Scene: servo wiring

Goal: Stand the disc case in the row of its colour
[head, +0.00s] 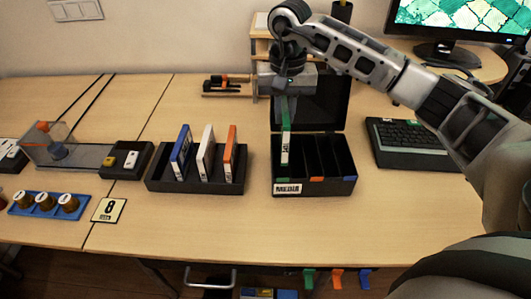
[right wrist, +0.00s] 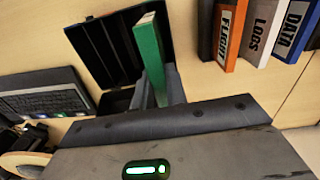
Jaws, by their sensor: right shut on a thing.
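A green disc case (head: 285,147) is held upright in my right gripper (head: 285,103). It also shows in the right wrist view (right wrist: 150,55), between the two fingers. In the head view the case overlaps the left row of the black MEDIA box (head: 340,186), whose front edge has a green mark on the left, an orange one in the middle and a blue one on the right. I cannot tell whether its lower end touches the box floor. The orange and blue rows look empty. My left gripper is not in view.
A black rack (head: 200,184) left of the box holds a blue (head: 181,152), a white (head: 206,152) and an orange case (head: 229,151). The box's open lid (head: 330,100) stands behind it. A keyboard (head: 412,140) lies to the right. The table front is clear.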

